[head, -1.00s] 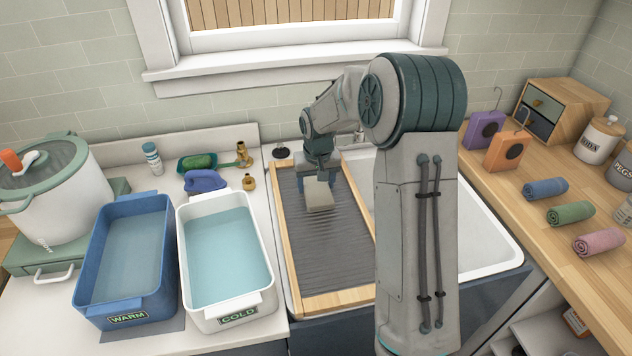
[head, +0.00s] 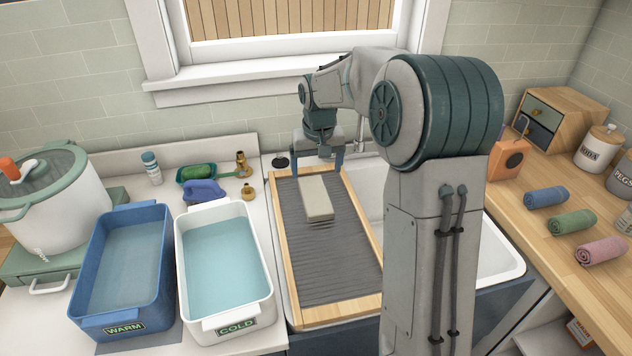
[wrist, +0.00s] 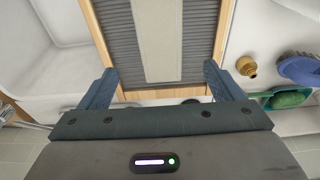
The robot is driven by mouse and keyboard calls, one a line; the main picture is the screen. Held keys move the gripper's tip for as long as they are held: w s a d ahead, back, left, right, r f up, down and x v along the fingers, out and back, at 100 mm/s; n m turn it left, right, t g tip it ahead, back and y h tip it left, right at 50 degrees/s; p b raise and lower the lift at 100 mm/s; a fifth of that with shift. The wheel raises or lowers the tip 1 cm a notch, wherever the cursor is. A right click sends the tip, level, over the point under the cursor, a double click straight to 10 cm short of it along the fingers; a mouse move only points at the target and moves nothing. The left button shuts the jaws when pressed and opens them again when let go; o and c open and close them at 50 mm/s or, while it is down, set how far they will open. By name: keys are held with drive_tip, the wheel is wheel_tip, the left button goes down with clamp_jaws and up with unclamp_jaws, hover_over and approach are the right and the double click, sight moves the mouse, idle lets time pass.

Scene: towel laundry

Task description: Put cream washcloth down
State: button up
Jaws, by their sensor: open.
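The cream washcloth (head: 316,198) lies folded into a flat block on the far part of the ribbed washboard (head: 335,265), which has a light wooden frame. It also shows in the wrist view (wrist: 157,40), resting on the ribs. My gripper (head: 319,165) is open and empty, just beyond the far end of the washboard. In the wrist view its two blue fingers (wrist: 160,80) stand wide apart, with the cloth ahead of and between them, apart from both.
Blue WARM tub (head: 125,265) and white COLD tub (head: 225,265) hold water at left. A pot (head: 55,205) stands far left. The white sink (head: 490,262) lies under the washboard. Rolled blue (head: 546,193), green (head: 572,222) and pink (head: 601,250) cloths lie on the right counter.

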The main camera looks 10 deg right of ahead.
drive_tip(key=s+r, duration=0.3)
drive_tip(key=s, duration=0.4)
drive_tip(key=s+r, duration=0.3)
drive_tip(key=s, duration=0.5)
drive_tip(key=s+f+t, duration=0.1)
drive_tip(key=s+f, duration=0.2)
drive_tip(key=s, duration=1.2)
drive_tip(key=shift+f, duration=0.15)
